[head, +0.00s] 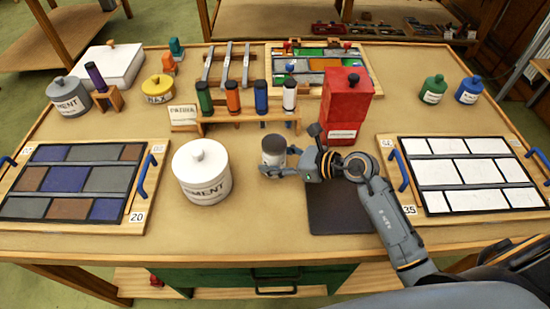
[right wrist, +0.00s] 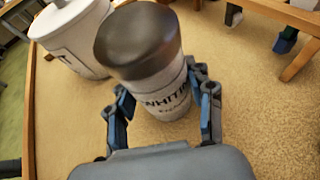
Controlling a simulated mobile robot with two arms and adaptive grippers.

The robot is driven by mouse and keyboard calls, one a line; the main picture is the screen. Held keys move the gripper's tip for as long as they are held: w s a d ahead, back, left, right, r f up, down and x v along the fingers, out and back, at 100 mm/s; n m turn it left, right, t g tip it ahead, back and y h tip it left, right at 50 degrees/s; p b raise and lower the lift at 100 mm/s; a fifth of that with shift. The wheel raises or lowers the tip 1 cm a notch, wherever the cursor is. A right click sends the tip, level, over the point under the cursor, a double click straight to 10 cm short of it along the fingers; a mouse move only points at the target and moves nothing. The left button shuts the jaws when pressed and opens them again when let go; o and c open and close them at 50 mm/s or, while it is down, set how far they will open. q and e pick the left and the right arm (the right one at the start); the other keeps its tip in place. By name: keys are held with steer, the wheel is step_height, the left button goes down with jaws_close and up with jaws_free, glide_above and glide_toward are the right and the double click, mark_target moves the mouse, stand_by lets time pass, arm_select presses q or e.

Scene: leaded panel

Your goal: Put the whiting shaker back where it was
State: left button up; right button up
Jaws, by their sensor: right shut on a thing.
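The whiting shaker (head: 273,152) is a pale cylinder with a dark grey top, upright or nearly so, right of the large white cement pot (head: 202,178). My right gripper (head: 284,170) comes in from the right and is shut on it. In the right wrist view the shaker (right wrist: 165,95) sits between the blue-padded fingers (right wrist: 160,112), its "WHITING" label partly showing. I cannot tell whether its base touches the table. My left gripper is not in view.
A dark square mat (head: 340,212) lies under my right arm. Behind the shaker stand a wooden patina rack (head: 215,127) of several bottles and a red box (head: 345,105). Framed panels lie left (head: 135,195) and right (head: 400,165). Table is clear in front of the cement pot.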

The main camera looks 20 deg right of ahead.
steer(key=o, duration=1.4)
steer(key=shift+c, duration=0.2)
steer(key=shift+r, duration=0.1)
steer(key=shift+s+d, duration=0.15)
steer(key=shift+d, duration=0.05)
steer(key=b+v, duration=0.2)
steer(key=v, duration=0.8)
steer(key=shift+s+d+r, duration=0.1)
steer(key=shift+s+d, duration=0.1)
steer(key=shift+s+d+r, duration=0.25)
steer(key=shift+d, duration=0.05)
